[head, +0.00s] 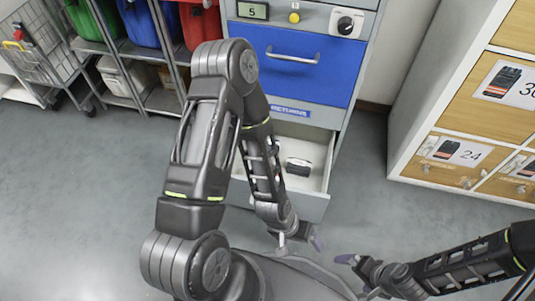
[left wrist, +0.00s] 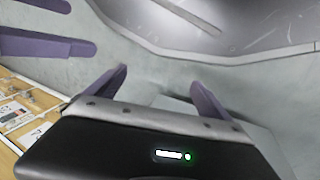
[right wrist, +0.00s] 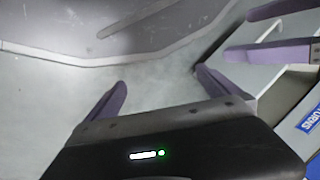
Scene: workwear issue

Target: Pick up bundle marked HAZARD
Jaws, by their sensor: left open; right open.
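A dark bundle with a pale band (head: 299,167) lies in the open drawer (head: 311,203) of the cabinet in the head view. Its marking is too small to read, and I see no readable HAZARD mark. My left gripper (head: 300,241) is open and empty, below the drawer's front in the picture; its spread fingers show in the left wrist view (left wrist: 159,88). My right gripper (head: 357,277) is open and empty to its right, with spread fingers in the right wrist view (right wrist: 160,86). My left arm crosses in front of the drawer's left part.
The cabinet has a blue front (head: 292,65) above the drawer, with a yellow button (head: 294,17) and a dark knob (head: 345,25). Numbered wooden lockers (head: 459,152) stand right. Shelving with coloured bins (head: 142,22) and a wire cart (head: 38,48) stand left. Floor between is clear.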

